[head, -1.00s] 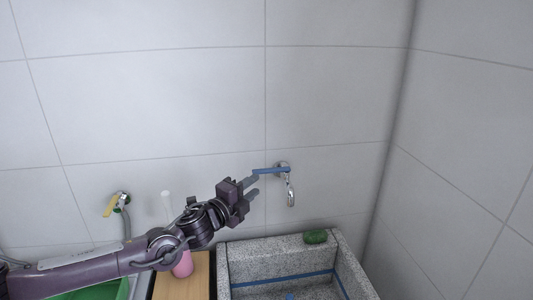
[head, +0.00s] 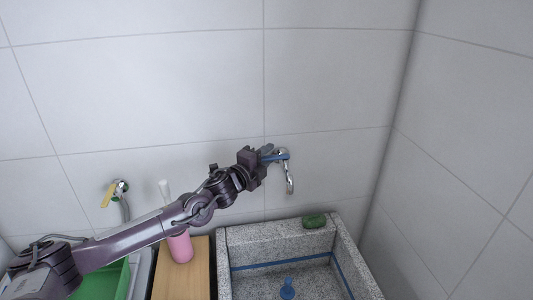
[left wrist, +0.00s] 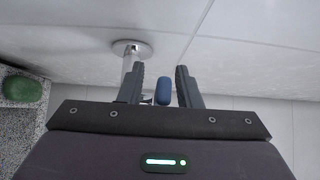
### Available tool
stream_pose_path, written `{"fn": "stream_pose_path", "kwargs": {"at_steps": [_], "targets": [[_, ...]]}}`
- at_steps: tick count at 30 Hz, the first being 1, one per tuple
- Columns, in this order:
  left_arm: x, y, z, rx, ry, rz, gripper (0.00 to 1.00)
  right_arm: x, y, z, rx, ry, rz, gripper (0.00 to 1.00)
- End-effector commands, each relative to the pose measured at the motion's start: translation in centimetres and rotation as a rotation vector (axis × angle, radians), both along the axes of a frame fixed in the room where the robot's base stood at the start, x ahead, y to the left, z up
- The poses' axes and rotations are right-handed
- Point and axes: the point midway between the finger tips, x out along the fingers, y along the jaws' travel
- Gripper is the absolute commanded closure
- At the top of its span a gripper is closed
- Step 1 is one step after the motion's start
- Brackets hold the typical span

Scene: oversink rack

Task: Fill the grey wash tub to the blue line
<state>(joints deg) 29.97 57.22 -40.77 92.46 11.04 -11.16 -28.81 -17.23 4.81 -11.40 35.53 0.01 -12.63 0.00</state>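The grey speckled wash tub (head: 232,239) stands below the wall tap, with a blue line (head: 290,261) around its inside and a blue plug (head: 287,289) on its floor. I see no water in the visible part. The tap (head: 290,182) is chrome with a blue lever (head: 281,155), which also shows end-on in the left wrist view (left wrist: 163,91). My left gripper (head: 268,152) is at the lever. In the left wrist view its fingers (left wrist: 160,85) are apart on either side of the lever, with gaps visible. My right gripper is out of view.
A green sponge-like object (head: 314,221) lies on the tub's back rim. Left of the tub are a wooden board (head: 196,277), a pink bottle (head: 180,246) and a green basin (head: 103,283). A second tap with a yellow lever (head: 108,194) is on the wall at left.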

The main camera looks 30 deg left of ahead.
Motion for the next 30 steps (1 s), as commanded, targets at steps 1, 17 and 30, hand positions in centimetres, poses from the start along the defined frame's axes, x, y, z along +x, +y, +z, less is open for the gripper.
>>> {"fn": "stream_pose_path", "kwargs": {"at_steps": [1,17,30], "targets": [[0.13,-0.04,0.00,0.000,0.000,0.000,0.69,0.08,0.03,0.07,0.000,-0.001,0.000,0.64],[0.11,-0.03,-0.05,0.000,0.000,0.000,1.00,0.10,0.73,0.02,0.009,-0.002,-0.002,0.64],[0.40,-0.01,-0.24,-0.001,0.000,0.012,1.00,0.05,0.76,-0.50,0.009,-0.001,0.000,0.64]]}}
